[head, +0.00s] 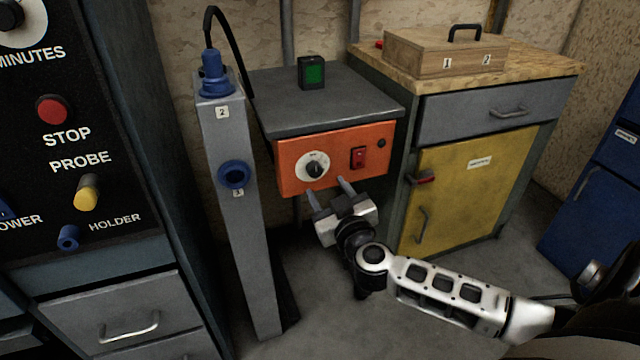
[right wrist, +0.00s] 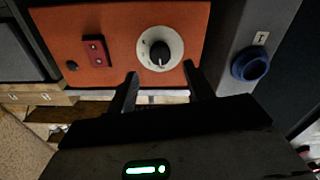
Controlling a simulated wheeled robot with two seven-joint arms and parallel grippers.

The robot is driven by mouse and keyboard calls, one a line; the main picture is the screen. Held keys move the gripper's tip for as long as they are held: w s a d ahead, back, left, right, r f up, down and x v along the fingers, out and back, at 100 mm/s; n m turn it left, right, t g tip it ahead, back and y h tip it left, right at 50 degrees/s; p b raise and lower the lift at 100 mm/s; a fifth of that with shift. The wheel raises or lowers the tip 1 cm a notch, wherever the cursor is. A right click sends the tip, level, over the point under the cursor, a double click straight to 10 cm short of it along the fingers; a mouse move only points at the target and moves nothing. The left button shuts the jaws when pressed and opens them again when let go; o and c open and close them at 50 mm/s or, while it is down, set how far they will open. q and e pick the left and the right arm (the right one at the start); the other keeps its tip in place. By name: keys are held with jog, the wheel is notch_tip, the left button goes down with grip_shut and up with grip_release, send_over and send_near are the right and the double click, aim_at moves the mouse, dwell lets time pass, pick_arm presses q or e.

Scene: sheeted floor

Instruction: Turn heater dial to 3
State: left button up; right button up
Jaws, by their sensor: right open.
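The heater dial (head: 315,168) is a black knob on a white round plate, on the orange front panel (head: 345,150) of a grey-topped unit. It also shows in the right wrist view (right wrist: 159,53), but its numbers are too small to read. My right gripper (head: 329,190) is open and empty, just in front of and below the dial. In the right wrist view its two fingers (right wrist: 163,78) point at the panel on either side of the dial's lower part, apart from the knob. My left gripper is not in view.
A red switch (head: 358,157) sits beside the dial. A grey post (head: 237,200) with blue sockets stands close on the left. A yellow-doored cabinet (head: 465,185) with a wooden box (head: 425,55) on top stands on the right. A small black box with a green face (head: 312,72) sits on the unit.

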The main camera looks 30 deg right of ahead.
aim_at(316, 173)
jog(key=b+x, duration=0.1)
jog(key=x, duration=0.3)
jog(key=shift+w, duration=0.4)
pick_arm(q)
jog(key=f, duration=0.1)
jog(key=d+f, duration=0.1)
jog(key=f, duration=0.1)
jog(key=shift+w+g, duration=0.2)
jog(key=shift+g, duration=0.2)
pick_arm(e)
jog(key=shift+w+d, duration=0.1)
jog(key=shift+w, duration=0.1)
